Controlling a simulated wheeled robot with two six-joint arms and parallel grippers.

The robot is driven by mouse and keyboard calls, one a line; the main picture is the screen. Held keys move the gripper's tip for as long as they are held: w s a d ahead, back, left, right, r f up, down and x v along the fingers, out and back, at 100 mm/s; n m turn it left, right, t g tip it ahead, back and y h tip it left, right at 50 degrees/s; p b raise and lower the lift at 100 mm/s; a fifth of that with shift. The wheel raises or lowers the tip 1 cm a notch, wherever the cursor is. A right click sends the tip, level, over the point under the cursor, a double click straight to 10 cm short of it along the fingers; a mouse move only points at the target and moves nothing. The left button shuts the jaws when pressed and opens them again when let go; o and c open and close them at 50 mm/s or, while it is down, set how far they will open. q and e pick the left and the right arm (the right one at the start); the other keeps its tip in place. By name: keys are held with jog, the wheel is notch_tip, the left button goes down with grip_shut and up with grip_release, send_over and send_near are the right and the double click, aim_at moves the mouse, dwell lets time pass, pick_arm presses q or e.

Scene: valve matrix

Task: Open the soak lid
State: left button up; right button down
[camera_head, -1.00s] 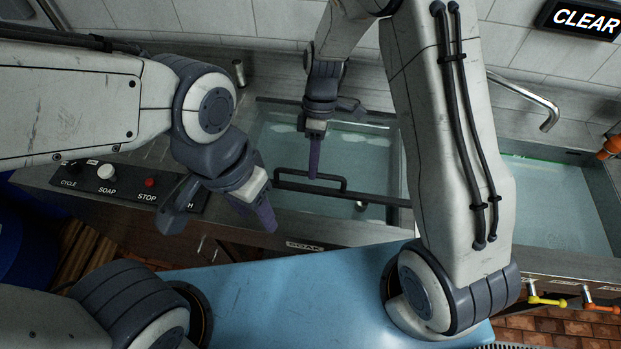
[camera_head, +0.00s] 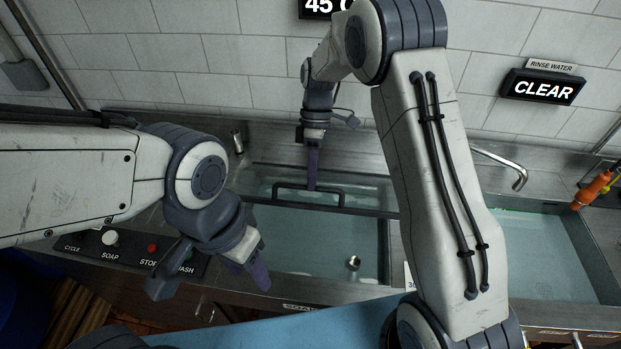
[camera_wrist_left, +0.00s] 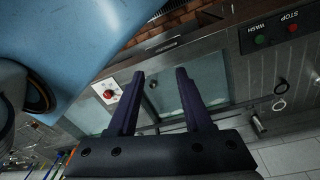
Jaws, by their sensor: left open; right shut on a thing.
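The soak lid is a clear panel with a dark front bar (camera_head: 360,211) and a raised dark handle (camera_head: 285,186), over the back part of the soak basin (camera_head: 386,250). The basin's front part is uncovered, showing water and a round metal fitting (camera_head: 354,263). My right gripper (camera_head: 312,186), with purple fingers pointing down, is shut on the lid handle. My left gripper (camera_head: 259,274) is open and empty above the basin's front left. In the left wrist view its two purple fingers (camera_wrist_left: 160,74) are spread with nothing between them.
A control panel (camera_head: 130,254) with soap, stop and wash buttons lies left of the basin. A second water-filled basin (camera_head: 540,245) and a curved tap (camera_head: 515,170) are at the right. A tiled wall (camera_head: 240,75) rises behind.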

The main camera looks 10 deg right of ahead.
pick_arm(q)
jog(key=shift+f, duration=0.1)
jog(key=c, duration=0.4)
jog(key=shift+w+a+f, duration=0.1)
jog(key=shift+w+a, duration=0.05)
grip_shut()
jog(key=w+f+m+t+y, duration=0.35)
jog(key=w+m+t, duration=0.25)
jog(key=w+m, duration=0.65)
jog(key=s+d+f+m+h, duration=0.2)
jog(key=d+f+m, duration=0.1)
jog(key=d+m, duration=0.55)
jog(key=s+d+f+m+h, duration=0.25)
jog(key=d+f+m, duration=0.2)
jog(key=m, duration=0.65)
jog(key=w+d+f, duration=0.3)
jog(key=w, duration=0.5)
jog(key=shift+w+d+f+t, duration=0.2)
jog(key=shift+w+f+t, duration=0.1)
jog(key=shift+t, duration=0.1)
